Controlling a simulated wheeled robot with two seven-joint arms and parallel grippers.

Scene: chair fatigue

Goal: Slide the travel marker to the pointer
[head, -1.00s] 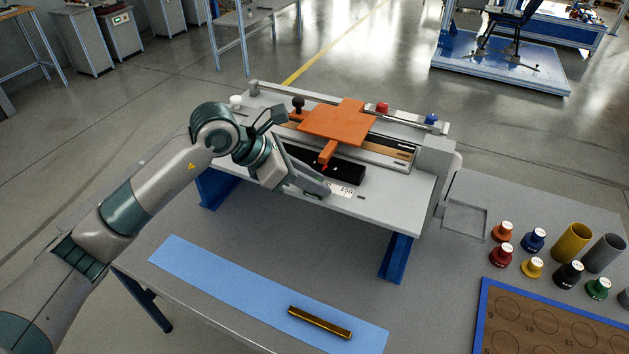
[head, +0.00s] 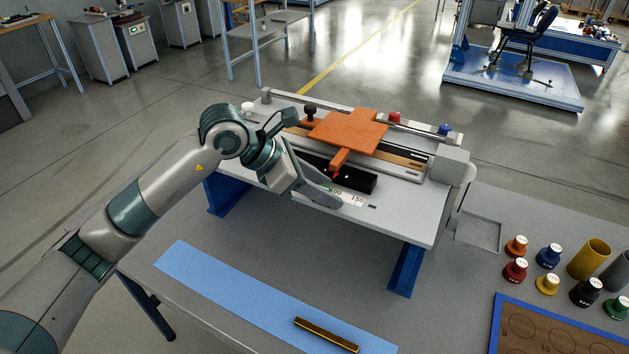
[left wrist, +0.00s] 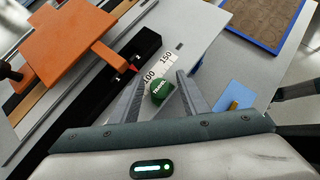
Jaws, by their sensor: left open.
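The red-tipped pointer (left wrist: 133,68) is at the end of the orange arm (head: 340,160) from the orange plate (head: 348,130), above the black block (head: 355,180). My left gripper (left wrist: 160,85) is open, with one finger on each side of the marker; contact cannot be told. It also shows in the head view (head: 325,191). My right gripper is not in view.
A blue mat (head: 230,287) with a brass bar (head: 326,335) lies in front on the table. Coloured knobs (head: 517,246) and cups (head: 588,260) stand at right near a blue-edged board (head: 560,325). A shallow tray (head: 478,233) is beside the rig.

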